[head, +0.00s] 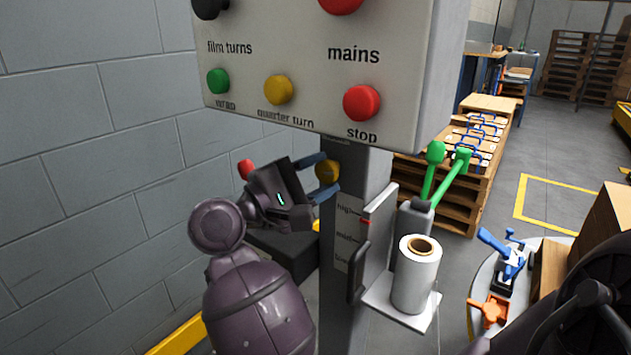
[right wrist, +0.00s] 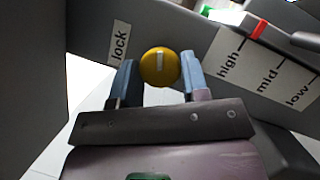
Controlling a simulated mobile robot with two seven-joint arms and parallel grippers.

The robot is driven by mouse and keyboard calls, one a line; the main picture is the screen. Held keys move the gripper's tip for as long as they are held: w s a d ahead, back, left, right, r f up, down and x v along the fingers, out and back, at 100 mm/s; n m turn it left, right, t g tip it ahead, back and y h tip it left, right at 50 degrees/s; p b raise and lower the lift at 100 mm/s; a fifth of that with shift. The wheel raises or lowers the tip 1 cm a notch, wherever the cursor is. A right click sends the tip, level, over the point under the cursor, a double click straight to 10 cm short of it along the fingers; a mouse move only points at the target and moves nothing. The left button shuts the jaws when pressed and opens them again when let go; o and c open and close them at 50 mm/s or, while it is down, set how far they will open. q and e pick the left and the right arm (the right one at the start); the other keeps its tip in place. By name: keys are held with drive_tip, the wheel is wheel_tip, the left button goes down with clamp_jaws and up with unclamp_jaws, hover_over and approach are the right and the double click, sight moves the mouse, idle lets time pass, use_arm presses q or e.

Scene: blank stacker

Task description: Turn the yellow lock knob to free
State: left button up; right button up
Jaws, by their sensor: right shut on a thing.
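The yellow lock knob (head: 327,171) sits on the grey column (head: 345,290), just below the button panel. In the right wrist view, the knob (right wrist: 159,67) has a pale line standing nearly upright in the picture, and a "lock" label (right wrist: 120,43) is to its left. My right gripper (head: 326,178) has its two blue fingers on either side of the knob and is shut on it. It also shows in the right wrist view (right wrist: 161,76). My left gripper is not in view.
The button panel (head: 300,60) hangs close above my right gripper. A film roll (head: 416,275) stands on a pale bracket right of the column. A block wall (head: 90,150) is at left. A round table (head: 478,318) with blue and orange clamps is at lower right.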

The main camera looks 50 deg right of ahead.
drive_tip(key=shift+r+m+g+y, duration=0.15)
drive_tip(key=shift+m+y, duration=0.25)
drive_tip(key=shift+m, duration=0.5)
drive_tip(key=shift+f+m+g+y, duration=0.15)
drive_tip(key=shift+m+y, duration=0.25)
drive_tip(key=shift+m, duration=0.5)
drive_tip(key=shift+r, duration=0.1)
drive_tip(key=o, duration=0.9)
use_arm(q)
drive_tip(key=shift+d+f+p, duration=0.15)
drive_tip(key=shift+p, duration=0.3)
use_arm(e)
drive_tip(key=v, duration=1)
drive_tip(key=shift+w+a, duration=0.1)
drive_tip(key=shift+a, duration=0.3)
